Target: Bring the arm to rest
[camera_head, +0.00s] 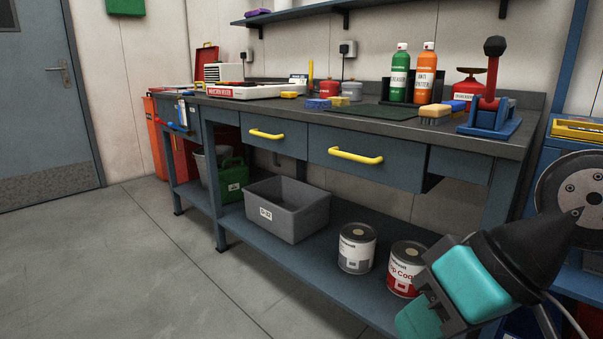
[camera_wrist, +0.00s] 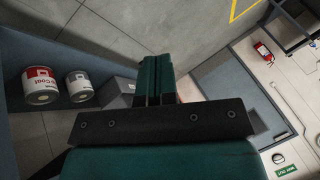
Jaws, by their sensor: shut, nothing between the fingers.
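My arm shows at the lower right of the head view, with a black wrist part and a teal gripper (camera_head: 418,316). The gripper is in front of the workbench's lower shelf, near the paint cans. In the wrist view my gripper (camera_wrist: 154,72) has its two dark green fingers together, with nothing held between them. The arm's upper links are out of view. The workbench (camera_head: 300,118) stands beyond the gripper.
A grey bin (camera_head: 287,218), a white can (camera_head: 356,250) and a red-labelled can (camera_head: 404,268) stand on the lower shelf. A spool (camera_head: 580,192) is close to my arm at right. The floor (camera_head: 110,260) at left is clear.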

